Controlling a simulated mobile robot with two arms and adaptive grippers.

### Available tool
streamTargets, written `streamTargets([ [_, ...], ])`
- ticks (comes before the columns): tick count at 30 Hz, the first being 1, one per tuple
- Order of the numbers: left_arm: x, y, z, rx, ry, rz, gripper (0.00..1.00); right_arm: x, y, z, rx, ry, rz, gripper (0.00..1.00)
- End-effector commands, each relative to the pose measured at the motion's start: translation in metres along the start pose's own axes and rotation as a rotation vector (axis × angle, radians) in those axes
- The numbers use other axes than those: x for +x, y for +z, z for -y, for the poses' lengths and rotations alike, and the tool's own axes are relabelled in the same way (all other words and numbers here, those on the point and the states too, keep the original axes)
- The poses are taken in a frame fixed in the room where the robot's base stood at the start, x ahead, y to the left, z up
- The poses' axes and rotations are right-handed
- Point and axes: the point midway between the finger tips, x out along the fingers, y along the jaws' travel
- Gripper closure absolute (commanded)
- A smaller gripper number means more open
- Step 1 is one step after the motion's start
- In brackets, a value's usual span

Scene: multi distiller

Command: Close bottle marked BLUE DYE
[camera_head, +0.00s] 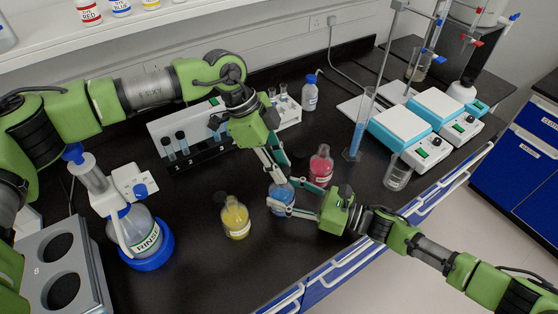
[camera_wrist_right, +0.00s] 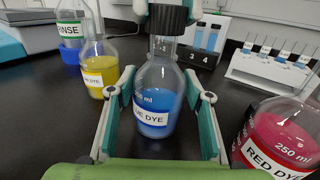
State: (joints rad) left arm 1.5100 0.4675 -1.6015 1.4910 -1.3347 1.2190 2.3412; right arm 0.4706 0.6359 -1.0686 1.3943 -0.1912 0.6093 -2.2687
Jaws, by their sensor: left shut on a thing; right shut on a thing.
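The BLUE DYE bottle (camera_head: 281,198) stands upright on the black bench, with blue liquid and a white label. It also shows in the right wrist view (camera_wrist_right: 154,106). My right gripper (camera_head: 284,194) is shut around its body, one finger on each side. A black cap (camera_wrist_right: 168,19) sits at the top of the bottle's neck in the right wrist view; I cannot tell how tightly it is seated. My left gripper (camera_head: 274,172) reaches down from above and is shut on the cap, its fingertips hiding the cap in the head view.
A red dye bottle (camera_head: 321,166) stands close behind on the right, a yellow dye bottle (camera_head: 235,217) on the left. Bench in front is clear.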

Motion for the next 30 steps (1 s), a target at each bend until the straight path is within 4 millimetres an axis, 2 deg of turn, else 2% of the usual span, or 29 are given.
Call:
streamTargets([
  [30,0.0096,0.0043,-0.0001,0.001,0.0,0.001,0.81,-0.0001,0.0,0.0004,0.0,-0.001,0.0,0.92],
])
